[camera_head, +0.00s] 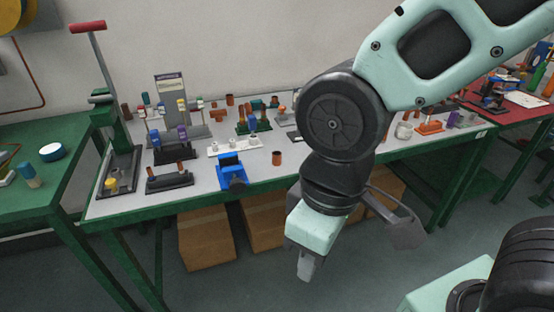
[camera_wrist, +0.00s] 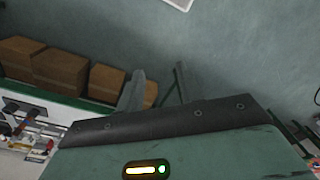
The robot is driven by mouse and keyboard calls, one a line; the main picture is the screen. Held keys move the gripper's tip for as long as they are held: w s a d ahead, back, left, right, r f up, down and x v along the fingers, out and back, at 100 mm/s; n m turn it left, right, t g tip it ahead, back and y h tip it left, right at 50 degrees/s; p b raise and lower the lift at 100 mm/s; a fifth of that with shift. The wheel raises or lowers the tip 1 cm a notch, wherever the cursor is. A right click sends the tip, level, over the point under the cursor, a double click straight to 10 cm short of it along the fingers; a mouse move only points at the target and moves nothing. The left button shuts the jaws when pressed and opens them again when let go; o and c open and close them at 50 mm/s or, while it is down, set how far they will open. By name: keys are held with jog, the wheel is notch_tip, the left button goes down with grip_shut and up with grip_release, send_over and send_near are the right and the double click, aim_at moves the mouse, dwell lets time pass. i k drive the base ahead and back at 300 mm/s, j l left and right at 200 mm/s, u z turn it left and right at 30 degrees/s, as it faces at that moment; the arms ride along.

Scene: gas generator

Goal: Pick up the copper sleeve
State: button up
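A short copper sleeve (camera_head: 277,158) stands upright and alone near the front edge of the grey worktable (camera_head: 205,198), right of the blue vise. Other small copper-coloured pieces (camera_head: 229,100) stand toward the back of the table. My gripper (camera_head: 305,272) hangs in front of the table, below its top, to the right of the lone sleeve and apart from it. In the wrist view my gripper's two fingers (camera_wrist: 158,78) are spread with nothing between them. That view shows floor, boxes and part of a tabletop, and I cannot make out the sleeve there.
The blue vise (camera_head: 232,173) and dark peg holders (camera_head: 169,180) sit left of the sleeve. A green lever press (camera_head: 117,150) stands at the table's left end. Cardboard boxes (camera_head: 206,238) lie underneath. Table space directly around the sleeve is clear. My arm covers part of the table.

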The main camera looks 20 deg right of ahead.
aim_at(277, 158)
jog(key=i+z, duration=0.25)
jog(key=i, duration=0.35)
jog(key=i+z, duration=0.25)
jog(key=i, duration=0.3)
